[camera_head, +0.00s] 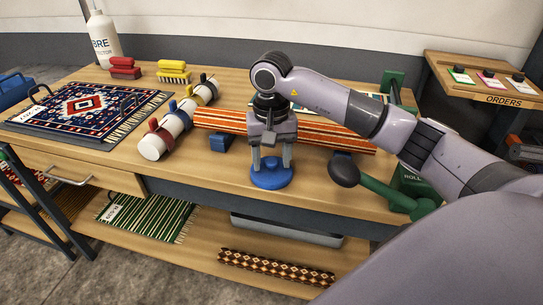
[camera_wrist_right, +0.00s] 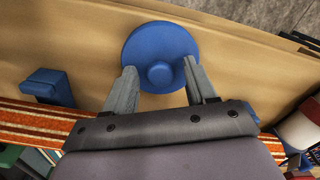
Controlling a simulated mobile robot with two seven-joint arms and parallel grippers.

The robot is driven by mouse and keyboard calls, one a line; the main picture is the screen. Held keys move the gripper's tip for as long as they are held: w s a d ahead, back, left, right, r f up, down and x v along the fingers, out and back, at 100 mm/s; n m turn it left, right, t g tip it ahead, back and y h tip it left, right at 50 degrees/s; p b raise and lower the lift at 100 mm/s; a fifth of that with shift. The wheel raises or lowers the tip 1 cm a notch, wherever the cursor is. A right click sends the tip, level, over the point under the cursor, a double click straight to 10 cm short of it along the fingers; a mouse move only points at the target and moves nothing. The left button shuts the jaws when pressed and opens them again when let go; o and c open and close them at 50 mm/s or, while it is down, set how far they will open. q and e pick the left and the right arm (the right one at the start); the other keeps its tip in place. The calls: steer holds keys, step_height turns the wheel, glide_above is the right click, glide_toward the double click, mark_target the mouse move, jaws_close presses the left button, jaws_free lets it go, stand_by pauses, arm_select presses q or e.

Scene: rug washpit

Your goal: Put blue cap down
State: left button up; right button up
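The blue cap (camera_head: 271,175) is a round disc with a raised centre knob. It appears to lie flat on the wooden table near its front edge. My right gripper (camera_head: 272,162) is directly above it, pointing down. In the right wrist view, the fingers of my right gripper (camera_wrist_right: 160,88) stand apart on either side of the cap's knob (camera_wrist_right: 159,74), with a gap on both sides. Nothing is held between them. My left gripper is not in view.
An orange striped rolled rug (camera_head: 333,136) lies just behind the gripper, above blue blocks (camera_head: 221,142). A white tube with coloured clips (camera_head: 153,146) and a patterned rug (camera_head: 86,107) are left. A green crank (camera_head: 385,190) is right. The table front left of the cap is clear.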

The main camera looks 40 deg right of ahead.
mark_target(271, 161)
step_height(271, 161, up, 12)
steer(key=p, duration=0.1)
steer(key=shift+r, duration=0.2)
stand_by(0.5)
stand_by(0.5)
